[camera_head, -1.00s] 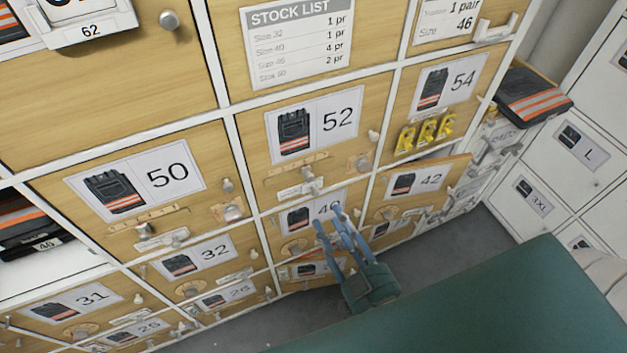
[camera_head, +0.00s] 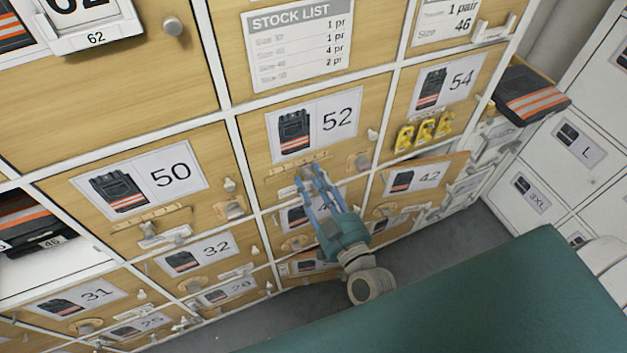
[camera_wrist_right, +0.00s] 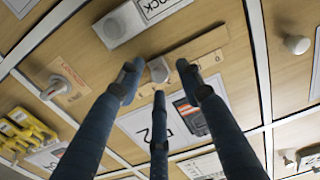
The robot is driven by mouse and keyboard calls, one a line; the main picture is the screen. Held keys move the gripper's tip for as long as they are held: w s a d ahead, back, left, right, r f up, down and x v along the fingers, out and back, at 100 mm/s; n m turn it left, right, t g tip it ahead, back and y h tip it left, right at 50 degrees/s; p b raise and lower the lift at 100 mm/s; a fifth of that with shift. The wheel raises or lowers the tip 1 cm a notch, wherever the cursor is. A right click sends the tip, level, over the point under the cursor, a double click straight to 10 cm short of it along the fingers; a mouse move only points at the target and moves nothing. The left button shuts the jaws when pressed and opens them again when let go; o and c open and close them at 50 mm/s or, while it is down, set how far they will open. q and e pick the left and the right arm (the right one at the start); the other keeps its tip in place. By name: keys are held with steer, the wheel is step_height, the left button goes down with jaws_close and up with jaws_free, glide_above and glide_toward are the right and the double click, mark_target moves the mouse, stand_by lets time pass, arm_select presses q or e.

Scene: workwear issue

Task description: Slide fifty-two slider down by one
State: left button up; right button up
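The door numbered 52 (camera_head: 348,140) is in the middle of the head view. Its slider is a pale wooden strip (camera_wrist_right: 208,45) with a grey knob (camera_wrist_right: 159,69), shown in the right wrist view. My right gripper (camera_head: 310,176) is at this strip, just below the 52 label, and partly hides it in the head view. In the wrist view the gripper's (camera_wrist_right: 158,80) fingers are spread, with the knob between their tips. I cannot tell whether any finger touches it. My left gripper is not in view.
A white plate with a grey block (camera_wrist_right: 118,24) sits close beyond the fingertips. A turn latch (camera_head: 360,162) is right of the slider. Yellow pieces (camera_head: 425,131) hang on door 54. Door 42 (camera_head: 425,178) stands ajar. A green surface (camera_head: 450,300) fills the lower right.

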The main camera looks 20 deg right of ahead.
jaws_close()
steer(key=shift+a+r+p, duration=0.1)
steer(key=shift+a+p, duration=0.45)
steer(key=shift+a, duration=0.85)
jaws_free()
steer(key=shift+s+d, duration=0.1)
steer(key=shift+s, duration=0.1)
steer(key=shift+s, duration=0.3)
steer(key=s, duration=1.1)
steer(key=shift+s+d, duration=0.15)
steer(key=shift+d, duration=0.25)
